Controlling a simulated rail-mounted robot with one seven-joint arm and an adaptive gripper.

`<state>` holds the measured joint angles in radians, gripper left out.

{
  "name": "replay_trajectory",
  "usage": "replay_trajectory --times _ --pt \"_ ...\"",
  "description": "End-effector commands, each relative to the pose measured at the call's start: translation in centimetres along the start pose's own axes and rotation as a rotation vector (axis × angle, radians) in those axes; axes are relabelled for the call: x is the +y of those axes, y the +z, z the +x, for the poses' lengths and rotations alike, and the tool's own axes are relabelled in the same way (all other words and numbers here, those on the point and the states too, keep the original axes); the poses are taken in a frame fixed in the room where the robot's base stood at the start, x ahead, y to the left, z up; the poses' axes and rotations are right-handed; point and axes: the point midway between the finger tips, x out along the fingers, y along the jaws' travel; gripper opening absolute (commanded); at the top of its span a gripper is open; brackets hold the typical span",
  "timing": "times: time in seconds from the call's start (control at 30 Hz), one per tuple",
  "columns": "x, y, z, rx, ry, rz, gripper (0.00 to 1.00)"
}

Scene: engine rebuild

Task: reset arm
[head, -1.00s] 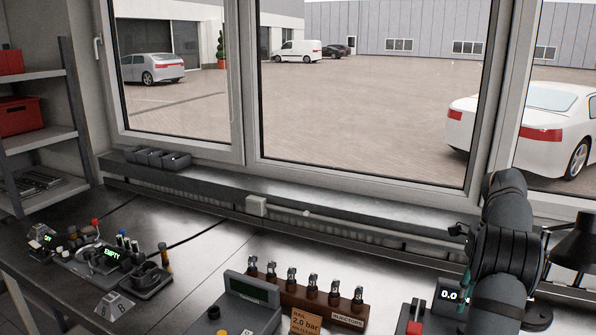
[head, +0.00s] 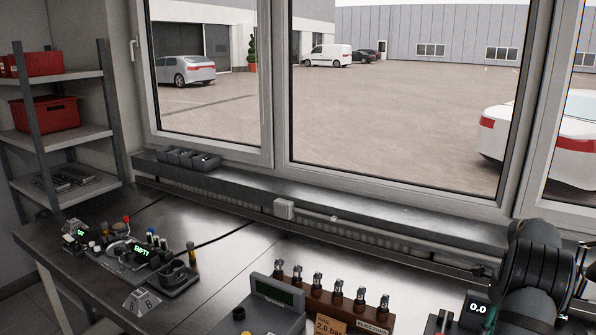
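My arm (head: 535,275) shows at the lower right of the head view as dark, thick links over the right end of the bench. My gripper is outside the picture, so its fingers and anything in them are hidden. The dark workbench (head: 225,258) runs along the window.
A wooden rack (head: 345,311) with several injectors stands at the bench front, beside a grey device (head: 278,300). A small display (head: 478,309) is near my arm. Shelves (head: 65,130) stand far left. The middle bench is mostly clear.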

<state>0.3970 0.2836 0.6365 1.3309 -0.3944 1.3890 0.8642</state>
Motion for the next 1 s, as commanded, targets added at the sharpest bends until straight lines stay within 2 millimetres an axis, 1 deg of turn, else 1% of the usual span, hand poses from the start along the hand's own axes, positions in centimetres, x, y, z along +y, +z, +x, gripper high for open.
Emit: replay_trajectory --times 0.17,0.27,0.4,0.53,0.63,0.8,0.83,0.9,1.0 --pt "-0.1 -0.1 -1.4 0.002 -0.004 0.02 0.46" --pt "-0.2 -0.1 -3.1 0.003 -0.005 0.02 0.46" --pt "-0.2 -0.1 -6.1 0.004 -0.006 0.019 0.46" --pt "-0.1 -0.1 -8.6 0.003 -0.005 0.02 0.46" --pt "-0.1 -0.1 -10.0 0.002 -0.005 0.021 0.46" --pt "-0.1 -0.1 -11.9 0.002 -0.004 0.021 0.46" --pt "-0.1 -0.1 -12.2 0.002 -0.005 0.021 0.46" --pt "0.1 0.0 -11.0 0.0 0.005 0.018 0.46" --pt "0.1 0.0 -9.9 0.001 0.004 0.018 0.46"
